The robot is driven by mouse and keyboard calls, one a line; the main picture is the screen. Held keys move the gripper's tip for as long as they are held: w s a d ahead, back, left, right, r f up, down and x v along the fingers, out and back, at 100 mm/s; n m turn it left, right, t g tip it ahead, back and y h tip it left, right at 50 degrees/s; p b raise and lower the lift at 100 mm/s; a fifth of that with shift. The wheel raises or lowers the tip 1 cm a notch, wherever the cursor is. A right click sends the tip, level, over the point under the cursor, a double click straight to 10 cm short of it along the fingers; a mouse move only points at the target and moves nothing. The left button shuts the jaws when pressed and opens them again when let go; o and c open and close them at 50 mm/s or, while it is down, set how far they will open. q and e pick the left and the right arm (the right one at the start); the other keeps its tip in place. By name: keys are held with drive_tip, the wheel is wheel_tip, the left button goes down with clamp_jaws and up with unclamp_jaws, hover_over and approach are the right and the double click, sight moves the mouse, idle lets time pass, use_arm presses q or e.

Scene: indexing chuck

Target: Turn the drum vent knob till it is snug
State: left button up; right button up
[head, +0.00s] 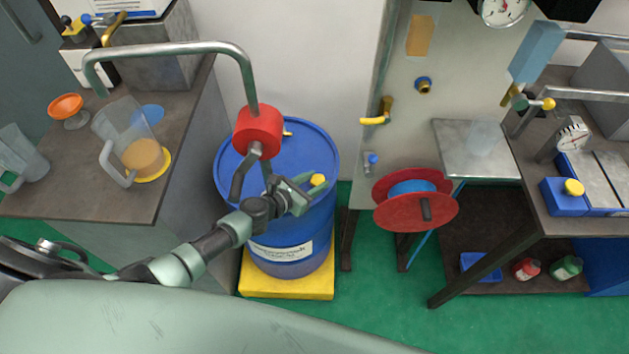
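The blue drum (234,166) stands upright on a yellow base. A yellow knob (318,180) shows near the right side of its lid, and I take it as the vent knob. My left gripper (306,188) reaches over the lid from the lower left, its fingertips at or just beside this knob. Whether the fingers touch or enclose it is too small to tell. Another small yellow part (287,133) shows at the back of the lid, partly hidden by a red cylinder. My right gripper is not in view.
The red cylinder (257,129) is at the end of a bent metal pipe (190,48), over the lid's back left. A bench (75,196) with jugs stands left. A red reel (404,216) and a steel side table (470,133) are right of the drum. The green floor in front is clear.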

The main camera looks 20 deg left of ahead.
use_arm(q)
drive_tip(key=o, duration=0.4)
drive_tip(key=shift+s, duration=0.1)
drive_tip(key=p+v, duration=0.1)
drive_tip(key=v, duration=0.6)
drive_tip(key=shift+s+a, duration=0.1)
drive_tip(key=shift+a, duration=0.05)
